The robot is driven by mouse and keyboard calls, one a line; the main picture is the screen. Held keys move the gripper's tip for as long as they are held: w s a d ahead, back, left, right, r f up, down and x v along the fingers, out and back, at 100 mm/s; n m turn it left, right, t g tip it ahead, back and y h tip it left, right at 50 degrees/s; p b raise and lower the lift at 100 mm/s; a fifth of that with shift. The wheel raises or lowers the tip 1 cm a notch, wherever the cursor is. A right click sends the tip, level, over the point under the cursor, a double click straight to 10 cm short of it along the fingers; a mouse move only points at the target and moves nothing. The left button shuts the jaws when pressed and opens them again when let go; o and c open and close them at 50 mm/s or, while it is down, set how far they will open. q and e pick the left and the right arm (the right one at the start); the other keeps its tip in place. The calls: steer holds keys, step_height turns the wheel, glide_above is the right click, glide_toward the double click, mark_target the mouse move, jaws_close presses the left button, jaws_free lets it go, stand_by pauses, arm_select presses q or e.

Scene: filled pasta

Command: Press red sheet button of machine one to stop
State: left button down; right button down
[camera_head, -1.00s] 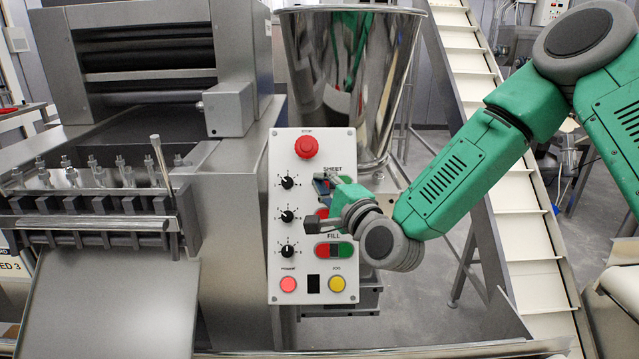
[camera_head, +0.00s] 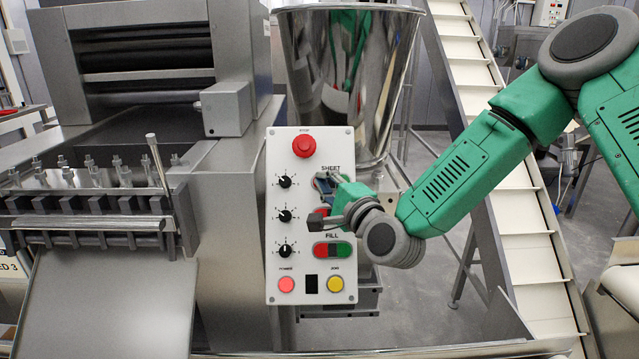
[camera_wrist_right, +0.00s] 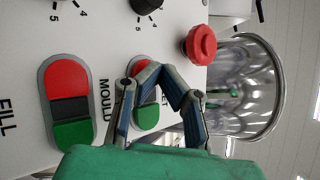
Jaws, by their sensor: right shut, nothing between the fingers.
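The white control panel (camera_head: 309,262) faces me, with a SHEET label near its upper right. My right gripper (camera_head: 323,181) is shut and empty, with its tips in front of the SHEET button pair. It hides most of that pair in the head view. In the right wrist view the shut fingers (camera_wrist_right: 156,71) lie over the pair. Part of the red sheet button (camera_wrist_right: 139,67) shows beside the tips, and the green sheet button (camera_wrist_right: 147,117) shows between the fingers. I cannot tell whether the tips touch the red button. My left gripper is out of view.
A round red stop button (camera_head: 304,146) sticks out above the SHEET pair. The MOULD pair (camera_wrist_right: 68,78) and FILL pair (camera_head: 332,249) sit below it. A steel hopper (camera_head: 345,80) stands behind the panel, and a white conveyor (camera_head: 480,75) rises at the right.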

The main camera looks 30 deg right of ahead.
steer(key=shift+d, duration=0.1)
steer(key=shift+a, duration=0.2)
steer(key=shift+a+r, duration=0.1)
steer(key=shift+s+a+r, duration=0.3)
steer(key=shift+s+a, duration=0.1)
steer(key=shift+a, duration=0.1)
steer(key=s+r, duration=0.1)
steer(key=s+a+p, duration=0.1)
steer(key=s+r, duration=0.1)
steer(key=shift+s+a+r+p, duration=0.3)
steer(key=shift+s+a+r, duration=0.05)
steer(key=shift+s+a, duration=0.05)
steer(key=shift+f, duration=0.1)
stand_by(0.7)
